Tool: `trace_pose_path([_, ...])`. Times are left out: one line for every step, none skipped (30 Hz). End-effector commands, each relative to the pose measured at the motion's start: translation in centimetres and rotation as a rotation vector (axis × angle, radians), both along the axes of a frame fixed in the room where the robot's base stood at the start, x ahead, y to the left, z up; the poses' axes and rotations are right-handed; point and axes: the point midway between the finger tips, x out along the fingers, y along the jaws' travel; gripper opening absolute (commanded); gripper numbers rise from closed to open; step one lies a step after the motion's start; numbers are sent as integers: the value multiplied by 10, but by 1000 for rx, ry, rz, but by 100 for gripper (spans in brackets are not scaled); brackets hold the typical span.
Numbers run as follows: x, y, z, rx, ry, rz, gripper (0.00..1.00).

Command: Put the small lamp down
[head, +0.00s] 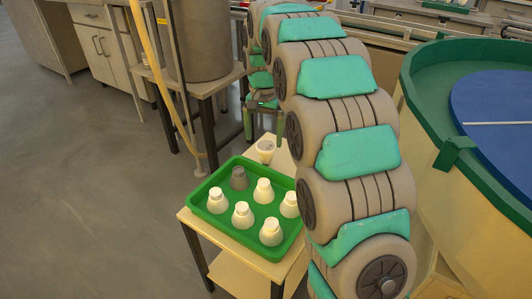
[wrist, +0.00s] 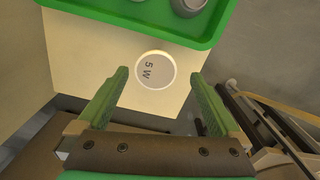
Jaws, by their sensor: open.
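The small lamp is a white, round piece (wrist: 155,70) marked "5 W" on its face. In the wrist view it is at the bare end of the pale table, just outside the green tray. It also shows in the head view as a white lamp (head: 265,149) behind the tray. My gripper (wrist: 158,76) is open, with its two green fingertips on either side of the lamp and a gap to each. Nothing is held between them. In the head view my arm hides part of the gripper and of the table.
The green tray (head: 213,226) holds several white lamps (head: 242,214) and one grey lamp (head: 239,179). It covers most of the small table (head: 226,253). A large grey drum (head: 200,40) stands behind on another table. A round green-rimmed table (head: 425,110) is at the right. Open floor lies left.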

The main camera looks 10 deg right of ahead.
Motion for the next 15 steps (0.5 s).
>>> trace_pose_path([1, 0, -3, 1, 1, -1, 100])
trace_pose_path([1, 0, -5, 1, 1, -2, 100])
trace_pose_path([1, 0, -9, 0, 0, -2, 100])
trace_pose_path([2, 0, -12, 0, -1, -2, 100])
trace_pose_path([1, 0, -15, 0, -1, -2, 100])
trace_pose_path([1, 0, -19, 1, -1, -2, 100])
trace_pose_path([1, 0, -22, 0, 0, -2, 100])
trace_pose_path([0, 0, -24, 1, 1, -2, 100])
trace_pose_path([0, 0, -27, 1, 1, -2, 100])
trace_pose_path([0, -1, -28, 1, 1, -2, 100])
trace_pose_path([0, -1, -30, 1, 1, -2, 100])
trace_pose_path([-1, -1, -33, 1, 1, -2, 100])
trace_pose_path([-1, -1, -36, 1, 1, -2, 100])
trace_pose_path([-2, -2, -39, 1, 1, -2, 100])
trace_pose_path([-3, -2, -44, 1, 2, -2, 100])
